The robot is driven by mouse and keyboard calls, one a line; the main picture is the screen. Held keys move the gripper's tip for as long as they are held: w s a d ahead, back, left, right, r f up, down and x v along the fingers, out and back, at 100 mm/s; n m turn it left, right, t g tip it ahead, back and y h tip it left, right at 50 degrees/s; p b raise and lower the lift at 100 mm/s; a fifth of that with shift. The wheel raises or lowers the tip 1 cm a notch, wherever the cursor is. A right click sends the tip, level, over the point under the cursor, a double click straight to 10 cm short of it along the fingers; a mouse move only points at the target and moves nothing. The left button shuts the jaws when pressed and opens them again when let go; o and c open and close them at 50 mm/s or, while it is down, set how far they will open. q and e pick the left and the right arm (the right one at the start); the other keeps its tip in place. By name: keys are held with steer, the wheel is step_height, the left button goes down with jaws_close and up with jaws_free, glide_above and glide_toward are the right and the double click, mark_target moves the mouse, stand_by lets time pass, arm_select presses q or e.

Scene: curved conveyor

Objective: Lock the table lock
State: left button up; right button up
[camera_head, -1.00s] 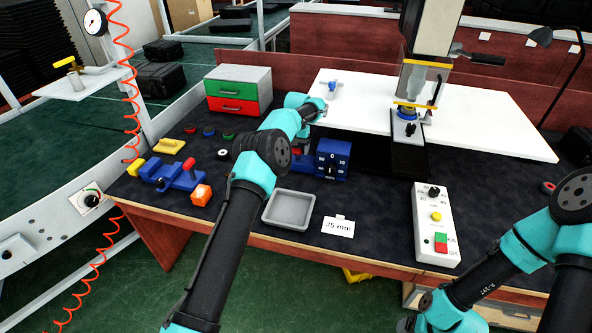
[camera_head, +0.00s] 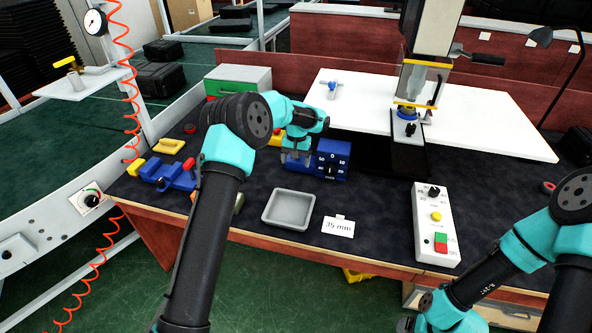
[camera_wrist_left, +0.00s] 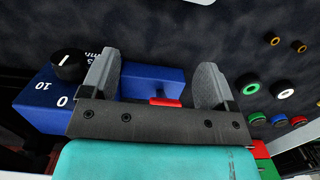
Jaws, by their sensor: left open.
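No part is labelled as the table lock. A small blue-handled fitting (camera_head: 333,87) stands on the left of the white table (camera_head: 470,105), and a black knob (camera_head: 410,129) sits on the plate under the drill head. My left gripper (camera_head: 297,158) points down left of the blue dial box (camera_head: 333,158), away from both. In the left wrist view the gripper (camera_wrist_left: 155,75) has its fingers apart. A blue block (camera_wrist_left: 150,82) with a red piece (camera_wrist_left: 165,102) shows between and beyond them; contact cannot be told. My right arm is at the lower right, its gripper out of frame.
A grey tray (camera_head: 288,209) and a "35 mm" card (camera_head: 339,227) lie at the bench front. A control box (camera_head: 436,225) stands to their right. Blue parts (camera_head: 168,173) lie on the left. The dark bench between card and control box is clear.

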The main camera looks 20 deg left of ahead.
arm_select(q)
steer(key=s+d, duration=0.2)
steer(key=s, duration=0.3)
steer(key=shift+s+r, duration=0.3)
steer(key=shift+s, duration=0.1)
steer(key=shift+c, duration=0.2)
